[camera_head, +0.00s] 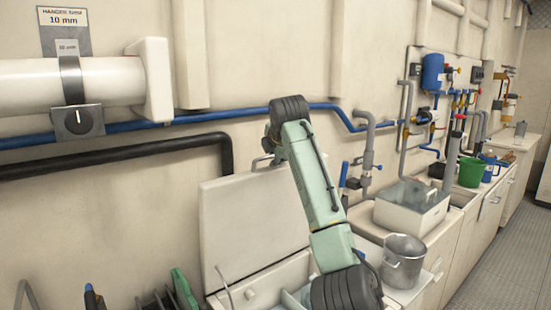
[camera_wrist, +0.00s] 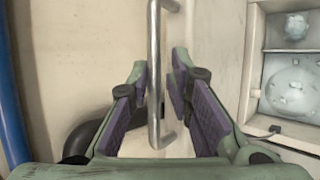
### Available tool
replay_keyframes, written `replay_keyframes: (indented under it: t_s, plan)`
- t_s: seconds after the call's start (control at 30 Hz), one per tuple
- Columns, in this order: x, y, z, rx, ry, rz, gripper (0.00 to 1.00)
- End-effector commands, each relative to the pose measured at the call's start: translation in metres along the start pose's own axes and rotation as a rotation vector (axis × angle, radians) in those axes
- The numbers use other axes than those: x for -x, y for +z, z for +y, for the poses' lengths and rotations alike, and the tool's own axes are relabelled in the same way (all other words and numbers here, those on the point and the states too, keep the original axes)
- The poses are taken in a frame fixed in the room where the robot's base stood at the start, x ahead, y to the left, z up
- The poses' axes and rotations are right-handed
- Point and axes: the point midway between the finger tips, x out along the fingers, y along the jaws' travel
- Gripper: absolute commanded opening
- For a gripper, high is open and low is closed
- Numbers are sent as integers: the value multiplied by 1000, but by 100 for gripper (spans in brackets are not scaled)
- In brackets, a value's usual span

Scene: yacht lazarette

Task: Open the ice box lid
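The ice box lid (camera_head: 250,225) is a cream panel standing raised, near upright, behind the open box (camera_head: 262,290), close to the wall. My arm covers its right part in the head view. In the wrist view a grey metal bar handle (camera_wrist: 155,75) runs between the two fingers of my gripper (camera_wrist: 158,95). The fingers are apart, with a gap to the bar on both sides. The box interior (camera_wrist: 292,85), with pale frosty-looking contents, shows at the right of the wrist view.
A blue pipe (camera_head: 235,113) and a black pipe (camera_head: 110,155) run along the wall behind the lid. A metal pot (camera_head: 403,262) and a pale bin (camera_head: 411,205) stand on the counter to the right. Dark and green items (camera_head: 180,290) stand left of the box.

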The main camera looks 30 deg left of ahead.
Motion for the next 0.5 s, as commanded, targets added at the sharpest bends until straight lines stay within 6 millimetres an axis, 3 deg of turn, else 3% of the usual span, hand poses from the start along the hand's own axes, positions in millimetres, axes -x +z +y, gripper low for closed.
replay_keyframes:
  t_s: [0.3, 0.5]
  plan:
    - [66, 1, 1, 2, 5, -3, 18]
    - [99, 0, 0, 1, 2, -3, 18]
